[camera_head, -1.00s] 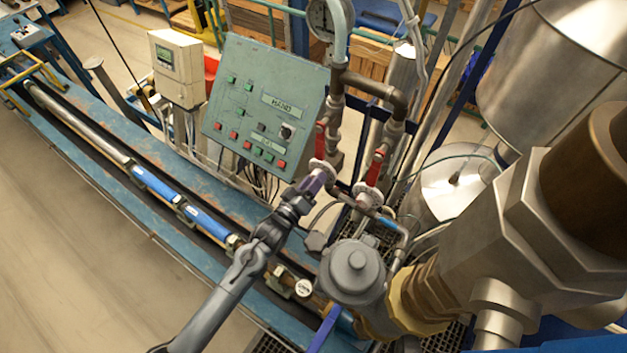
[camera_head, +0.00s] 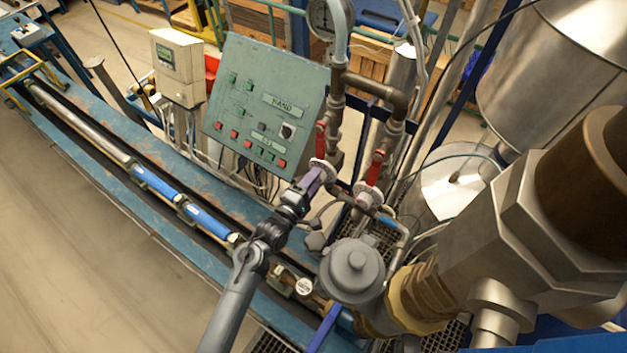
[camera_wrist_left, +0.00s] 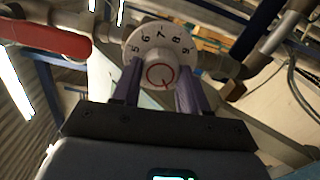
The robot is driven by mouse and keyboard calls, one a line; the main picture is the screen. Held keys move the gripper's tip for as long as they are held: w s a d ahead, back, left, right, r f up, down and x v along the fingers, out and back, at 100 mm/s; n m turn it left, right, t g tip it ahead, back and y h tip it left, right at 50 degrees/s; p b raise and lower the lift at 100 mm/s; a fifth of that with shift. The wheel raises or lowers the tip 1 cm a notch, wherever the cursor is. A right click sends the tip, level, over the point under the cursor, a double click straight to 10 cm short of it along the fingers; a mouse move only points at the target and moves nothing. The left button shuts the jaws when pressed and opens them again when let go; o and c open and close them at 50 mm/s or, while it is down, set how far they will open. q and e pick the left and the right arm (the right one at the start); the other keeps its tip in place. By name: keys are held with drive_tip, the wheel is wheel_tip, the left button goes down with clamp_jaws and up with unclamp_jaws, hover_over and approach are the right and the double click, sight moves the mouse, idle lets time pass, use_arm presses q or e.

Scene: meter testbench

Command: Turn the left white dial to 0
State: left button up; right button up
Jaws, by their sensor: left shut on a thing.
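The left white dial (camera_head: 321,164) sits below a red valve handle, with my left gripper (camera_head: 314,181) at its front. In the left wrist view, the dial's white ring (camera_wrist_left: 147,37) shows the digits 5 to 9 along its visible upper part. Its lower part is hidden by my fingers. The round centre knob (camera_wrist_left: 160,73) has a red circle and a short red mark pointing to the lower right. The purple fingers of my left gripper (camera_wrist_left: 158,82) are shut on this knob, one on each side. My right gripper is in neither view.
A second white dial (camera_head: 368,196) is close by on the right, under another red handle (camera_head: 375,167). A green control panel (camera_head: 265,105) stands behind on the left. A grey round housing (camera_head: 352,271) and large metal pipework crowd the right.

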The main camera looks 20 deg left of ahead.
use_arm(q)
drive_tip(key=shift+n, duration=0.6)
drive_tip(key=o, duration=1.1)
drive_tip(key=shift+c, duration=0.2)
drive_tip(key=b+v, duration=0.3)
drive_tip(key=v, duration=0.7)
drive_tip(key=shift+s, duration=0.4)
